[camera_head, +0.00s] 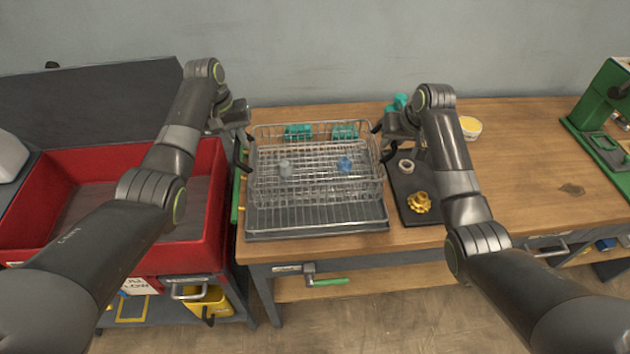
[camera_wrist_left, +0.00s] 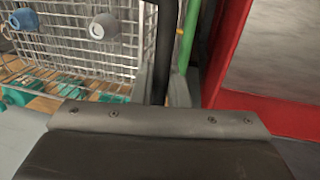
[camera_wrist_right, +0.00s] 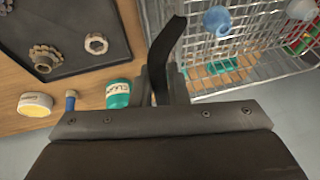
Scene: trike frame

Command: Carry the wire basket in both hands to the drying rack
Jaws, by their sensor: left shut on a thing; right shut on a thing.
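The wire basket (camera_head: 262,186) is held level between my two grippers, over the dark-based wire drying rack (camera_head: 316,231). Whether its bottom touches the rack is not clear. A grey piece (camera_head: 285,168) and a blue piece (camera_head: 345,164) are inside the basket. My left gripper (camera_head: 244,160) is shut on the basket's left end; the basket's mesh (camera_wrist_left: 130,45) also shows in the left wrist view. My right gripper (camera_head: 382,142) is shut on its right end; the mesh (camera_wrist_right: 255,45) also shows in the right wrist view.
A red bin (camera_head: 212,225) stands close on the left. A dark tray (camera_head: 428,213) with a gold gear (camera_head: 419,202) and a pale ring lies right beside the rack. Teal items (camera_head: 298,131) are behind the basket. A yellow-topped tub (camera_head: 470,127) and a green machine stand farther right.

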